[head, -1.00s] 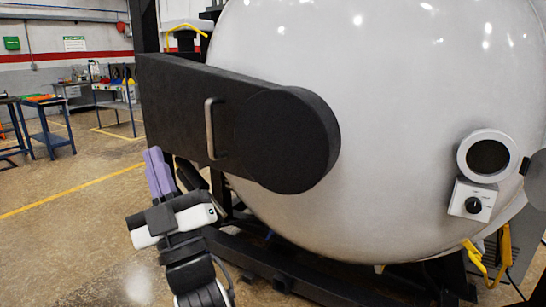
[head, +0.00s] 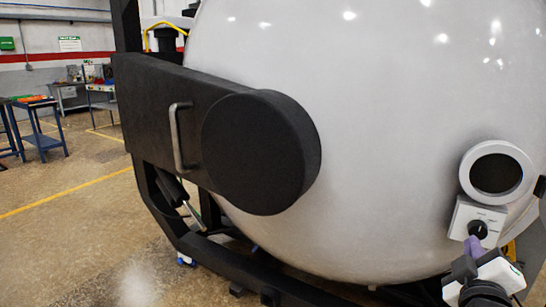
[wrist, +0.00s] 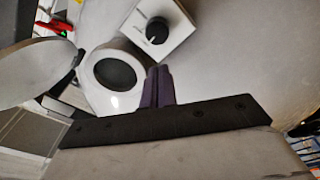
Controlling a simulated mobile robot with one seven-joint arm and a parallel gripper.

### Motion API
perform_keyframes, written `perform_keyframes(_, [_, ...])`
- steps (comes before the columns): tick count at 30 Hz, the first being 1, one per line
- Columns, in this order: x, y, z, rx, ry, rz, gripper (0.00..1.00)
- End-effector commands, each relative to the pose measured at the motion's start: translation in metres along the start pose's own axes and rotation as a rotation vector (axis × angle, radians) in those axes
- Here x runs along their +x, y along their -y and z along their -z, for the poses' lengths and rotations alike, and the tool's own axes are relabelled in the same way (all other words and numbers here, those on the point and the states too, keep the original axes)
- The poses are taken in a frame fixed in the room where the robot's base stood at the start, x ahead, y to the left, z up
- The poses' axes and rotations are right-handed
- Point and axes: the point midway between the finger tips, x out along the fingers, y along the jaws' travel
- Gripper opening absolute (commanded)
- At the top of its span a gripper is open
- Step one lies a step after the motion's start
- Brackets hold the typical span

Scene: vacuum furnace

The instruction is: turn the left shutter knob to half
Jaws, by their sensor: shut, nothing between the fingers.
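A black round shutter knob (head: 478,229) sits on a small white box (head: 462,218) on the vessel's right side, below a round viewport. In the wrist view the knob (wrist: 157,30) shows at the top, with a light mark on its face; its exact setting is too small to read. My gripper (head: 474,243) has its purple fingers shut and empty, just below the knob in the head view. In the wrist view my fingertips (wrist: 157,70) point toward the knob, with a visible gap between.
The round viewport (head: 496,174) has a thick white rim and dark glass, close to my fingers in the wrist view. A black door arm with a metal handle (head: 177,137) crosses the vessel (head: 370,120) on the left. Open floor (head: 75,230) lies at lower left.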

Motion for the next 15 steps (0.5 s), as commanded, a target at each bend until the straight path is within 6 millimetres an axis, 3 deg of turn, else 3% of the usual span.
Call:
perform_keyframes(1, [-0.006,-0.006,-0.019,-0.014,0.039,0.004,0.0])
perform_keyframes(3, [-0.011,-0.009,-0.035,-0.029,0.072,0.012,0.0])
perform_keyframes(6, [-0.015,-0.013,-0.048,-0.041,0.098,0.02,0.0])
perform_keyframes(15, [0.011,-0.013,-0.053,-0.043,0.104,0.024,0.0])
